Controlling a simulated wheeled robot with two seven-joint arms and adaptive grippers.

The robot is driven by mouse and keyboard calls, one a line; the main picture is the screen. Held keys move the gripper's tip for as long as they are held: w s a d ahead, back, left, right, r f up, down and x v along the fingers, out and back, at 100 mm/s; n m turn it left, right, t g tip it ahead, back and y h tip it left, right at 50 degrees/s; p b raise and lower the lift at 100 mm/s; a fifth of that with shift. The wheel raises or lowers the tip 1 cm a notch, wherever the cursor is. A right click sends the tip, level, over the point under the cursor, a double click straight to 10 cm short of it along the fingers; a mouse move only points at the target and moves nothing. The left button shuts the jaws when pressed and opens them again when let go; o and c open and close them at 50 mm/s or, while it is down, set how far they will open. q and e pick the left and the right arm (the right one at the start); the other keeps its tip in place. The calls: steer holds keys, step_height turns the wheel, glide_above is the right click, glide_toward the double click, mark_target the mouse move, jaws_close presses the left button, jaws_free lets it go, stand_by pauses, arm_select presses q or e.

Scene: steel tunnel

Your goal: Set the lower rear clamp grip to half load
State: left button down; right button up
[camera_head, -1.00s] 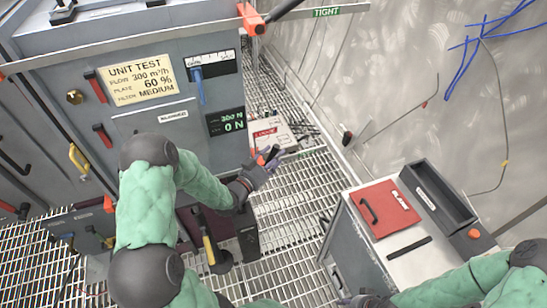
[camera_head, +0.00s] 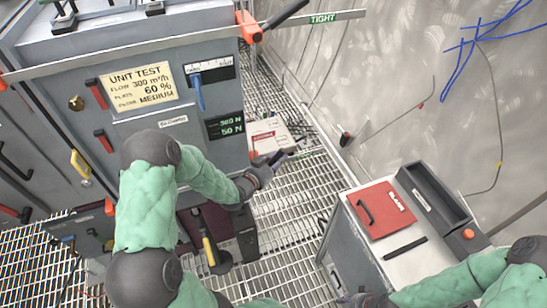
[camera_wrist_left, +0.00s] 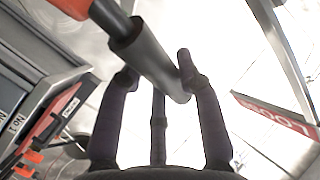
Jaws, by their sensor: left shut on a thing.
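My left gripper (camera_head: 270,166) is at the lower right edge of the grey unit. In the left wrist view, my left gripper (camera_wrist_left: 157,66) is shut on a dark grey cylindrical clamp grip (camera_wrist_left: 146,52) with an orange-red part (camera_wrist_left: 72,6) at its upper end. In the head view the hand hides most of this grip. The unit's display (camera_head: 226,126) has a lower line reading 50 N; its upper line is hard to read. My right gripper (camera_head: 362,300) shows only as a dark bit at the bottom edge, and its fingers are unclear.
An upper orange clamp (camera_head: 249,26) with a black grip sits near a green TIGHT label (camera_head: 323,18). A red LOOSE plate (camera_wrist_left: 280,117) is right of my fingers. A cabinet with a red lid (camera_head: 381,209) stands on the right. Grating floor (camera_head: 293,200) lies between.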

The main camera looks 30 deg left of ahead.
arm_select(q)
steer(key=shift+w+d+f+m+g+y+p, duration=0.2)
steer(key=shift+w+d+f+m+g+y, duration=0.15)
steer(key=shift+f+g, duration=0.25)
steer(key=shift+w+d+f+m+g+y+p, duration=0.25)
steer(key=shift+w+f+m+g+y, duration=0.1)
steer(key=shift+g, duration=0.4)
steer(key=shift+w+d+f+m+g+y+p, duration=0.2)
steer(key=shift+w+d+f+m+g+y, duration=0.1)
steer(key=shift+f+g, duration=0.3)
steer(key=c, duration=0.8)
jaws_free()
steer(key=shift+s+r, duration=0.1)
steer(key=shift+r, duration=0.05)
steer(key=v, duration=1.1)
steer(key=shift+s+r, duration=0.2)
steer(key=shift+s, duration=0.1)
